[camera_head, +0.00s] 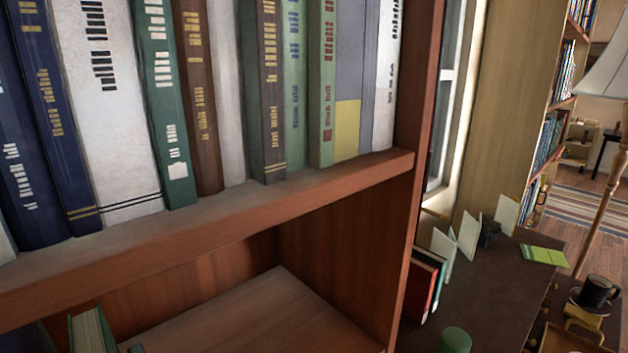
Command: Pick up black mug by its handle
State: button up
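A black mug (597,291) stands upright at the lower right, near the right edge of the head view.
A wooden bookshelf (340,180) fills the left and middle, close to me. Beyond it is a dark desk (490,290) with upright books (425,285), a green cylinder (455,341) and a green booklet (543,255). A yellow tray-like object (572,340) sits before the mug. A lamp (606,75) stands behind.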

aim_at(595, 290)
jog(key=l+z, duration=0.1)
jog(key=l, duration=0.65)
jog(key=i+l+z, duration=0.2)
jog(key=l, duration=0.4)
jog(key=i+l+z, duration=0.2)
jog(key=l, duration=0.35)
jog(key=i+l+z, duration=0.2)
jog(key=i+l, duration=0.2)
jog(key=i+l+z, duration=0.15)
jog(key=i+l, duration=0.25)
jog(key=l, duration=0.15)
jog(key=i+z, duration=0.15)
jog(key=i, duration=0.3)
